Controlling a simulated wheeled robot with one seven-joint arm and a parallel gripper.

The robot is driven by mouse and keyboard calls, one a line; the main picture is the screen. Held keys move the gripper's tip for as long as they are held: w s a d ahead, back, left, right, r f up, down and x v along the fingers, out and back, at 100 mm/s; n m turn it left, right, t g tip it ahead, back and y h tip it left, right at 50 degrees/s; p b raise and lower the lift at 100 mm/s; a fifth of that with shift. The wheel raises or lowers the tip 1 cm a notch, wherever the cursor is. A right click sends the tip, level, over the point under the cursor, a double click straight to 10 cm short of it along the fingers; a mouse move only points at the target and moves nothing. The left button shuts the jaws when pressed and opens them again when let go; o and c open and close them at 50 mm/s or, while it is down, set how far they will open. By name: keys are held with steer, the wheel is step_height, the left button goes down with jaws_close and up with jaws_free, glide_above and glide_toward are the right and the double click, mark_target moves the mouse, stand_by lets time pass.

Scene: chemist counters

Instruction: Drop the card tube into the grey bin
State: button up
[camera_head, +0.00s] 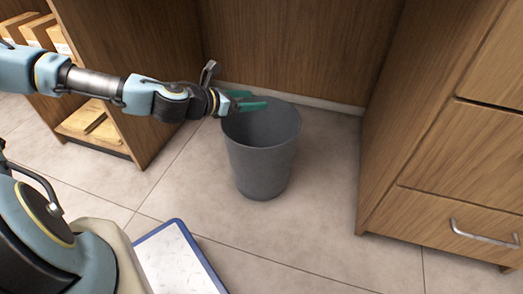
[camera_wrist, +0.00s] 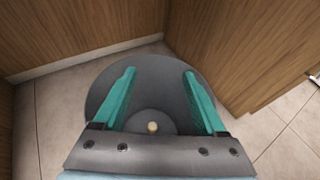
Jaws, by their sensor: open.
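The grey bin (camera_head: 262,168) stands upright on the floor in the middle of the head view. In the wrist view the bin (camera_wrist: 150,85) fills the space below the fingers. My gripper (camera_head: 258,99) is over the bin's mouth at its far left side, with its teal fingers apart. In the wrist view nothing is between the fingers (camera_wrist: 160,72). A small round tan thing, seemingly the end of the card tube (camera_wrist: 152,127), shows inside the bin against its round floor. Its length is foreshortened, and I cannot tell whether it touches the floor. The head view does not show the tube.
A wooden drawer cabinet (camera_head: 450,150) stands right of the bin, and a wooden panel (camera_head: 300,50) is behind it. A shelf unit with boxes (camera_head: 85,118) is at left. A blue-edged white board (camera_head: 178,262) lies at the bottom. Tiled floor is clear before the bin.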

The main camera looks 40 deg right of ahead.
steer(key=shift+p+v, duration=0.7)
steer(key=shift+v, duration=1.55)
steer(key=shift+f, duration=0.1)
